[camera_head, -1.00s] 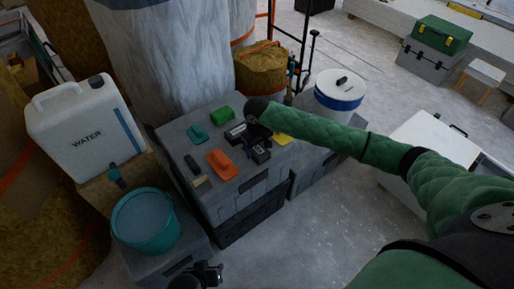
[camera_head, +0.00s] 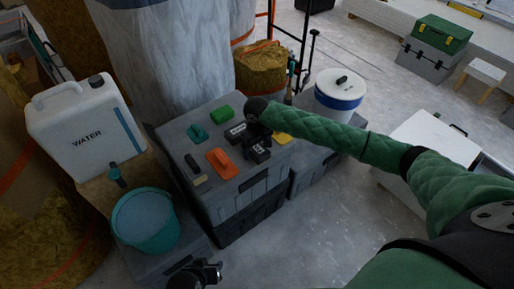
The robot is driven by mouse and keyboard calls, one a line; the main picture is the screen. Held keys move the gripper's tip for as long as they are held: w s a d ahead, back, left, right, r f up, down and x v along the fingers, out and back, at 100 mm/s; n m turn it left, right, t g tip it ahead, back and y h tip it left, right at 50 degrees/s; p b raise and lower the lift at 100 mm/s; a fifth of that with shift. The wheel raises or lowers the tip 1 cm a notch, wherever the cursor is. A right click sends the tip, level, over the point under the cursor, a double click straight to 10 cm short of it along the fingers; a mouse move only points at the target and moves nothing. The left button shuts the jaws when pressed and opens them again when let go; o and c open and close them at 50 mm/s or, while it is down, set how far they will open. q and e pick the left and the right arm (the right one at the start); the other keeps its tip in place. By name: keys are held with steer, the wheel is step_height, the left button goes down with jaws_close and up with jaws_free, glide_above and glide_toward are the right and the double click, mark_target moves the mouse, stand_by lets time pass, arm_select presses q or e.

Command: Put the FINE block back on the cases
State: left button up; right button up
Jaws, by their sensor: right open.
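Grey stacked cases (camera_head: 240,200) stand in the middle, with several small items on the lid. A dark block with a pale label (camera_head: 236,130) lies on the lid beside my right gripper; the print is too small to read, so I cannot tell whether it is the FINE block. My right gripper (camera_head: 259,153) is open, low over the right part of the lid, its arm reaching in from the right. My wrist hides part of the lid. My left gripper (camera_head: 212,270) is low at the bottom edge, away from the cases; its jaws are unclear.
The lid also holds a green block (camera_head: 222,113), a teal tool (camera_head: 196,132), an orange float (camera_head: 221,163), a dark bar (camera_head: 192,163) and a yellow item (camera_head: 281,137). A water can (camera_head: 85,135) and teal bucket (camera_head: 147,222) stand left; a white bucket (camera_head: 339,95) stands right.

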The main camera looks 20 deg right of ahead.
mark_target(257, 147)
arm_select(q)
step_height(257, 147, down, 2)
steer(key=shift+f, duration=0.1)
arm_select(e)
step_height(257, 147, up, 12)
stand_by(0.5)
